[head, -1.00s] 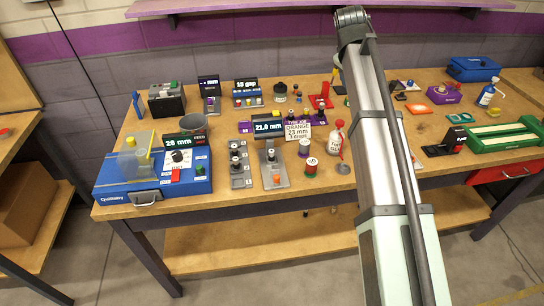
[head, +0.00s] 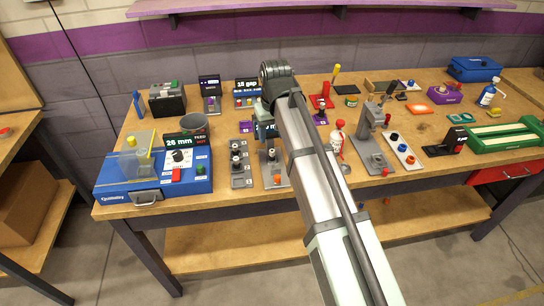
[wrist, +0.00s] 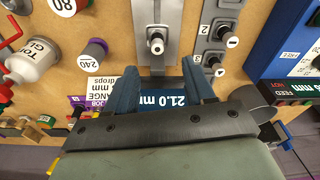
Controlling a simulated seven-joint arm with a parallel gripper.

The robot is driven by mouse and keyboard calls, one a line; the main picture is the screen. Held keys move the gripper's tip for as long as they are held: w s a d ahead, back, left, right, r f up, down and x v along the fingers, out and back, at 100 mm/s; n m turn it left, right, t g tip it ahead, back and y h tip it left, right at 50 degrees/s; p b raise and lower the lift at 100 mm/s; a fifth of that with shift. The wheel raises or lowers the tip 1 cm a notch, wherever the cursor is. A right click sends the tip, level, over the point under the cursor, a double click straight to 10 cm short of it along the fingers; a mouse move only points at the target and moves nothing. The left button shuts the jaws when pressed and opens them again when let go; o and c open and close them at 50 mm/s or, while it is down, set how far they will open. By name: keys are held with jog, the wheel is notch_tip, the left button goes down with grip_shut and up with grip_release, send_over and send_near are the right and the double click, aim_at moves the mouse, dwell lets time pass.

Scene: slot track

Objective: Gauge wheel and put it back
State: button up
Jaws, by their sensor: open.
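My gripper (wrist: 160,66) is open, its two blue fingers apart with nothing visibly held between them. It hangs above the gauge display reading 21.0 mm (wrist: 163,103). The gauge's grey stand (wrist: 155,62) carries a pale post (wrist: 156,42) just beyond the fingertips. In the head view my arm covers most of the display; the front of the stand (head: 277,185) shows a small orange piece (head: 277,180). I cannot tell whether that piece is the wheel. A white rack (head: 403,152) of small blue and orange pieces lies to the right.
The stand with numbered posts (wrist: 216,35) is close beside the gauge. The 240 pot (wrist: 93,52), white bottle (wrist: 35,60) and job card (wrist: 92,100) crowd the other side. A blue feeder box (head: 150,183) sits at the bench's left.

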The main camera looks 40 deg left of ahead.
aim_at(272, 151)
jog(key=shift+w+a+f, duration=0.15)
jog(key=shift+w+f, duration=0.05)
jog(key=shift+f, duration=2)
jog(key=shift+w+a+f, duration=0.1)
jog(key=shift+w+f, duration=0.05)
jog(key=shift+f, duration=2.05)
grip_shut()
